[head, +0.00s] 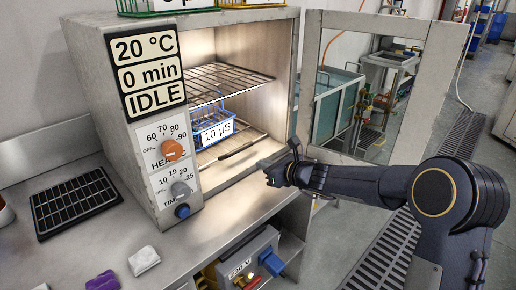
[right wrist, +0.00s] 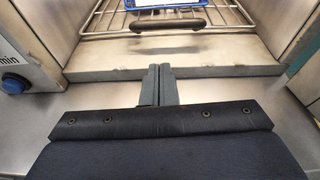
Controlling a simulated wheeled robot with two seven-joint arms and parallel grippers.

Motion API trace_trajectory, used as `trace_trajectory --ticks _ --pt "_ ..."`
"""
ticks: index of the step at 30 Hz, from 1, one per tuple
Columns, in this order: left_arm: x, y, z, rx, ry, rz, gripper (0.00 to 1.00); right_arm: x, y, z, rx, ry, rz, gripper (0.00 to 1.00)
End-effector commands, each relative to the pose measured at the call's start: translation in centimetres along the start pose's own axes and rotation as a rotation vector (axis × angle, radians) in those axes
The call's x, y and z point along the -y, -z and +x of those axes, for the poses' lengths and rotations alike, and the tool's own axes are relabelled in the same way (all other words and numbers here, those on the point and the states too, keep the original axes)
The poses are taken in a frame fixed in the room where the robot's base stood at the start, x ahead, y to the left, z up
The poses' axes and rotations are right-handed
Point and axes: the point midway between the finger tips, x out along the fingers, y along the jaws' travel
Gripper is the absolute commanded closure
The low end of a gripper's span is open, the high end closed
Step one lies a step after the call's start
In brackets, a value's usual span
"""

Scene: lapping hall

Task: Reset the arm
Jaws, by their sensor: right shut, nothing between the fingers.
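My right gripper (head: 274,177) is at the front edge of the open oven (head: 88,60), just outside its mouth, with its arm coming in from the right. In the right wrist view its two fingers (right wrist: 159,72) lie together, shut and empty, pointing at the oven's front sill. My left gripper is in neither view.
A blue basket (head: 213,131) labelled 10 µS stands inside on the lower rack, whose dark handle (head: 238,150) faces me. The oven door (head: 375,100) stands wide open to the right, near my arm.

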Motion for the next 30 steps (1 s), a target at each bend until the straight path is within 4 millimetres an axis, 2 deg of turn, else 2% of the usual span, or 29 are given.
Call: trace_trajectory --ticks 4,5,6,9,11,15,18,21,25,30 --pt "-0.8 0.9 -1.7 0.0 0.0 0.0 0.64 -1.4 -4.6 -5.9 0.019 -0.049 -0.259 1.0" --pt "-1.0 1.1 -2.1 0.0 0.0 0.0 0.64 -2.1 -5.6 -7.6 0.021 -0.068 -0.342 1.0" --pt "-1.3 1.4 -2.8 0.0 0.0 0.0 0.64 -3.2 -6.8 -10.1 0.022 -0.095 -0.468 1.0" --pt "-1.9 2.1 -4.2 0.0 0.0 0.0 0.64 -6.2 -8.4 -16.6 0.008 -0.171 -0.8 1.0" --pt "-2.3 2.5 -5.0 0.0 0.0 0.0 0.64 -8.2 -8.6 -20.3 -0.008 -0.221 -0.997 1.0" --pt "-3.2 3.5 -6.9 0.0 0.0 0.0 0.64 -12.3 -6.9 -28.4 -0.081 -0.352 -1.443 1.0" --pt "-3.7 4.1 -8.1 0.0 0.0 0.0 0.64 -14.6 -4.5 -33.2 -0.159 -0.463 -1.727 1.0" --pt "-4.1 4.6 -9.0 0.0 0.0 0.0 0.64 -16.0 -1.9 -37.0 -0.244 -0.574 -1.948 1.0" --pt "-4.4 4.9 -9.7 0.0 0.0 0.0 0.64 -16.8 0.7 -39.9 -0.333 -0.688 -2.126 1.0" --pt "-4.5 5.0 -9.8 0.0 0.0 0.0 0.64 -17.0 2.2 -41.2 -0.381 -0.751 -2.203 1.0"
